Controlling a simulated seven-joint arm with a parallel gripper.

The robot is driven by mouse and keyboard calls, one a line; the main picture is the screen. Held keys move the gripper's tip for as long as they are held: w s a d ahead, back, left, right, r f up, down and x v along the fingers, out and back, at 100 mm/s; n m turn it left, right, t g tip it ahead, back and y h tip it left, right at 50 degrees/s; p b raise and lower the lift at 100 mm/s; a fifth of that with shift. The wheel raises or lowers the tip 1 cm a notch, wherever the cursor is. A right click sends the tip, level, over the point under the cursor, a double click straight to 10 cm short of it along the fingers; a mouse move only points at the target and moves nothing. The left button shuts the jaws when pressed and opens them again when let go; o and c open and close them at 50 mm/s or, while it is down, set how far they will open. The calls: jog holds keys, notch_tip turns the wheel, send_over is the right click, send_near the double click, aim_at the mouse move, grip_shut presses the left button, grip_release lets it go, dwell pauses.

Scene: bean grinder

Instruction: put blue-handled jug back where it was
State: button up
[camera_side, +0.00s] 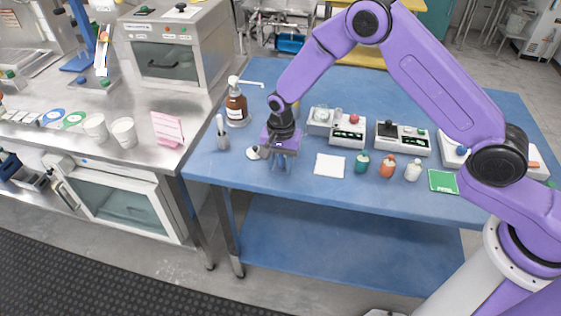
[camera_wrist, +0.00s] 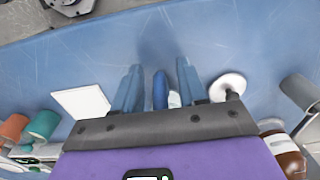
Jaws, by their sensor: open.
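My gripper (camera_side: 281,164) is low over the front left part of the blue table, pointing down. In the wrist view its two blue fingers (camera_wrist: 159,68) are apart. Between them shows a blue upright piece (camera_wrist: 160,90), which looks like the jug's blue handle, with a small pale part (camera_wrist: 174,99) beside it. Clear space shows between the handle and each finger. The rest of the jug is hidden behind my gripper body, and I cannot make the jug out in the side view.
A white disc (camera_wrist: 228,84) with a dark piece lies right of the fingers in the wrist view. A white square pad (camera_side: 329,165) lies to the gripper's right in the side view. A brown pump bottle (camera_side: 237,105) stands behind. Small bottles (camera_side: 387,167) stand farther right.

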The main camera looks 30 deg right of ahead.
notch_tip(320, 180, up, 11)
jog(key=shift+r, duration=0.1)
jog(key=shift+s+r, duration=0.1)
jog(key=shift+r, duration=0.5)
jog(key=shift+s+r, duration=0.15)
jog(key=shift+s, duration=0.05)
jog(key=s+d+r+n, duration=0.2)
jog(key=s+r+n, duration=0.25)
jog(key=s, duration=0.25)
jog(key=s+d+r+n, duration=0.2)
jog(key=s+r+n, duration=0.1)
jog(key=s+n, duration=0.4)
jog(key=s+d+n, duration=0.5)
jog(key=s, duration=0.5)
jog(key=s+d+r+n, duration=0.1)
jog(key=s+d+n, duration=0.4)
jog(key=s, duration=0.5)
jog(key=shift+d, duration=0.8)
